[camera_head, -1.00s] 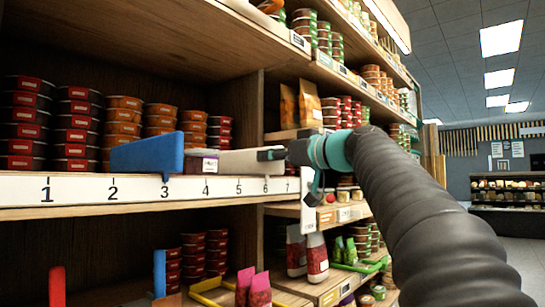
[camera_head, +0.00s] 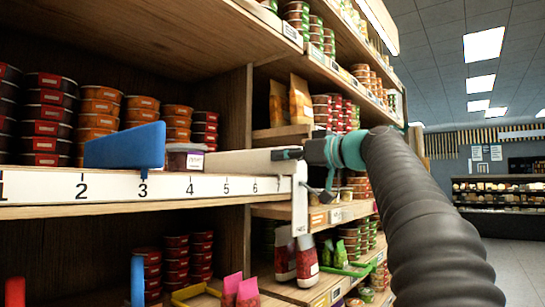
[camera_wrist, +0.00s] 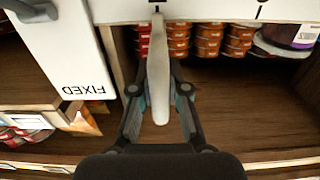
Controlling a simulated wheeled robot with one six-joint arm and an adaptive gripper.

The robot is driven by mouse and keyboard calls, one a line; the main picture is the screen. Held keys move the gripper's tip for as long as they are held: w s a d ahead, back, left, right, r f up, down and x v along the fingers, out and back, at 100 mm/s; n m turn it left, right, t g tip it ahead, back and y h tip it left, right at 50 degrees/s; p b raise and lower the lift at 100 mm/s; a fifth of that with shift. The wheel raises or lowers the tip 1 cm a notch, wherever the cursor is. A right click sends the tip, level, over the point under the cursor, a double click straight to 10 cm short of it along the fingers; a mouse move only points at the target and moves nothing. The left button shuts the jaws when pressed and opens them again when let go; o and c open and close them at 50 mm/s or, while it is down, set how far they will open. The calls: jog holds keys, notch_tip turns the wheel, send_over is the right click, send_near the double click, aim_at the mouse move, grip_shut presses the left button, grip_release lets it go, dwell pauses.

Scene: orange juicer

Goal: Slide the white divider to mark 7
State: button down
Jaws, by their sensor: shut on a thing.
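The white divider (camera_head: 240,162) stands on the shelf's upper edge in the head view, with its front end near the right end of the numbered strip (camera_head: 110,188). My gripper (camera_head: 287,154) is shut on that front end; the wrist view shows both fingers (camera_wrist: 158,92) on either side of the divider (camera_wrist: 157,62). There the divider's narrow tip lines up with a black tick, whose number is cut off. The tick beside the FIXED end plate (camera_wrist: 85,85) is the nearest to that plate. In the head view, mark 7 (camera_head: 279,186) lies just below my gripper.
A blue divider (camera_head: 125,148) points at mark 3. A dark jar with a white label (camera_head: 187,158) stands between the dividers. The white end plate (camera_head: 300,200) closes the strip at the right. Stacked cans (camera_head: 48,120) fill the shelf behind.

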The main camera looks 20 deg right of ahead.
jog(key=shift+w+d, duration=0.1)
jog(key=shift+d, duration=0.2)
jog(key=c, duration=1.2)
grip_release()
jog(key=shift+d, duration=0.25)
jog(key=shift+o, duration=0.2)
jog(key=shift+a, duration=0.25)
jog(key=v, duration=1.2)
